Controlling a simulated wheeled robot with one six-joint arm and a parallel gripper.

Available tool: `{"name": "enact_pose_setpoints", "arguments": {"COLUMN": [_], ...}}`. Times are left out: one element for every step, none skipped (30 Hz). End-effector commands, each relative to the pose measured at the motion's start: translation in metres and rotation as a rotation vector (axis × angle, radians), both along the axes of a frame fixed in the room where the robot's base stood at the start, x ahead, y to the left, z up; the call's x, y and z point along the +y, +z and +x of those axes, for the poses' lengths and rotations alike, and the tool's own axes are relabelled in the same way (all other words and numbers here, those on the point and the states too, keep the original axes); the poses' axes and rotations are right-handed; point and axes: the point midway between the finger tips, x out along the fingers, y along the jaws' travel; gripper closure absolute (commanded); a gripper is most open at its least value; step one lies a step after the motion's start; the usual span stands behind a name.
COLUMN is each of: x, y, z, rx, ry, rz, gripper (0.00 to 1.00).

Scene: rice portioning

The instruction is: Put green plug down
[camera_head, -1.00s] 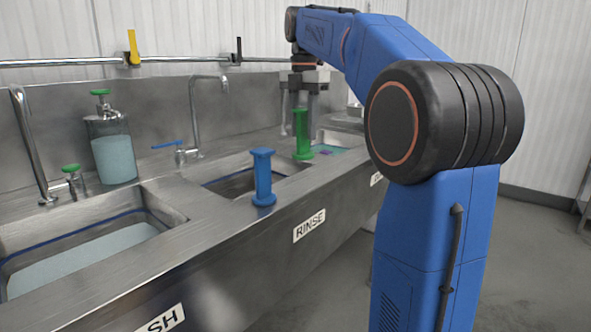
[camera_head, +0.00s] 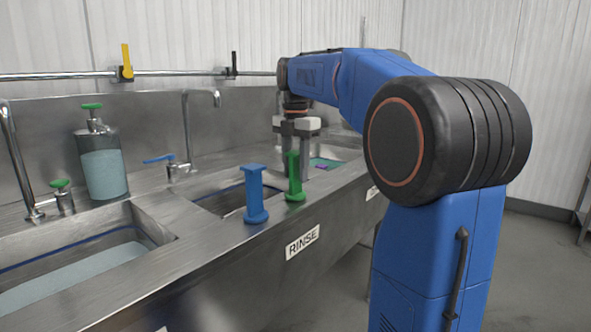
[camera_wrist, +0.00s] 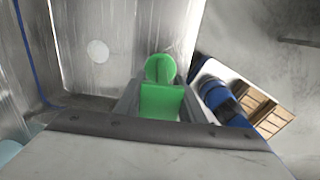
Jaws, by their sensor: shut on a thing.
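The green plug (camera_head: 293,178) is upright over the sink's front ledge, just right of the blue plug (camera_head: 254,195). My gripper (camera_head: 297,165) points down and is shut on the upper part of the green plug. The wrist view shows the green plug (camera_wrist: 161,100) between the fingers. Its base is at or very near the ledge; I cannot tell whether it touches.
The blue plug stands on the front ledge (camera_head: 225,240), close to the green one. The rinse basin (camera_head: 232,200) lies behind them. A left basin (camera_head: 85,262) holds pale liquid. A soap dispenser (camera_head: 103,170) and taps stand along the back.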

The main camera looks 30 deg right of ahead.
Motion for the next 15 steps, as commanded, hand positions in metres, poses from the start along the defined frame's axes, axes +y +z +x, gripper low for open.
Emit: {"name": "enact_pose_setpoints", "arguments": {"x": [0.0,0.0,0.0,0.0,0.0,0.0,0.0,-0.0001,0.0,-0.0001,-0.0001,-0.0001,-0.0001,-0.0001,-0.0001], "y": [-0.0008,-0.0016,-0.0025,-0.0022,-0.0022,-0.0021,-0.0022,-0.0021,-0.0021,-0.0022,-0.0021,-0.0021,-0.0021,-0.0019,-0.0012], "z": [0.0,-0.0001,0.0,0.0,0.0001,0.0001,0.0001,0.0001,0.0001,0.0001,0.0001,0.0001,0.0001,0.0001,0.0001], "rx": [0.0,0.0,0.0,0.0,0.0,0.0,0.0,0.0,0.0,0.0,0.0,0.0,0.0,0.0,0.0], "ry": [0.0,0.0,0.0,0.0,0.0,0.0,0.0,0.0,0.0,0.0,0.0,0.0,0.0,0.0,0.0], "rz": [0.0,0.0,0.0,0.0,0.0,0.0,0.0,0.0,0.0,0.0,0.0,0.0,0.0,0.0,0.0], "gripper": [0.91,0.91,0.91,0.57,0.5,0.46,0.46,0.46,0.46,0.46,0.46,0.46,0.46,0.46,0.46]}}
